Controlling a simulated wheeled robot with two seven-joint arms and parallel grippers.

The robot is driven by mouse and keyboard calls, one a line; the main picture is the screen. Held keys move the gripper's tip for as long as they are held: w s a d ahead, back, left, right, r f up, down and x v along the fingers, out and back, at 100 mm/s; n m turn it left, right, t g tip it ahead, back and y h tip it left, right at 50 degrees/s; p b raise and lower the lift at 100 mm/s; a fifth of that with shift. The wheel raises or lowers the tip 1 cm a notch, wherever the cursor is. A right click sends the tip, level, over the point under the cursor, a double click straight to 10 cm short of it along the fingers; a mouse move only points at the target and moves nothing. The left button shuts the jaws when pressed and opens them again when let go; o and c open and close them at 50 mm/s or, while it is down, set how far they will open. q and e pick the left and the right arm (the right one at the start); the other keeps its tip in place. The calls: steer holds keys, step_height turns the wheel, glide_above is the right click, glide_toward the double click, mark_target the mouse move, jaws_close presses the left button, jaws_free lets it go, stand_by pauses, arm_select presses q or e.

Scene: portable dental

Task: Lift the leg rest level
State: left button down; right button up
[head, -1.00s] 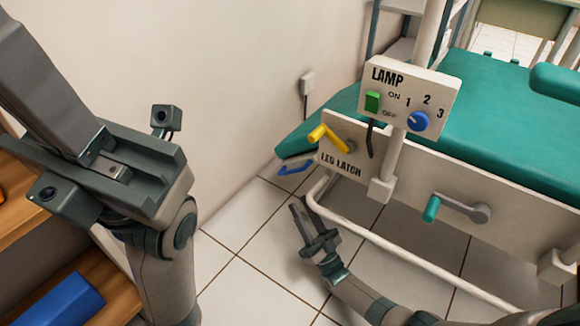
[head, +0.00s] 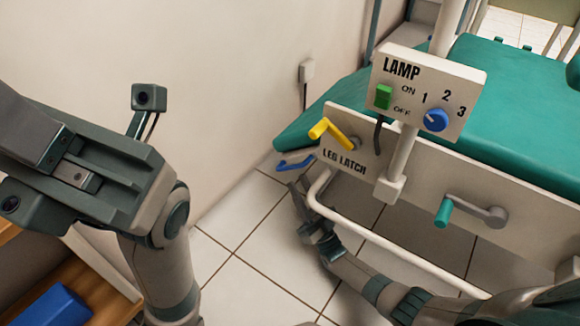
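The teal leg rest (head: 318,117) is at the left end of the chair and slopes down to the left. A blue handle (head: 294,162) shows under its lower end. A yellow lever (head: 332,132) sits on the white side panel above the words LEG LATCH. My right gripper (head: 298,186) is low beside the chair, just under the blue handle, with its two fingers pointing up and slightly apart. I see nothing between them. Whether a fingertip touches the handle I cannot tell. My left gripper (head: 40,135) is close to the camera at the left, its fingertips out of frame.
A white lamp box (head: 424,93) with a green switch and blue knob stands on a post. A teal-gripped crank (head: 470,211) is on the side panel. A white rail (head: 400,252) runs low along the chair. A wooden shelf (head: 85,285) with a blue box is at lower left.

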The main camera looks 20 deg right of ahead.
mark_target(290, 167)
steer(key=shift+b+x, duration=0.3)
steer(key=shift+x, duration=3.15)
jaws_close()
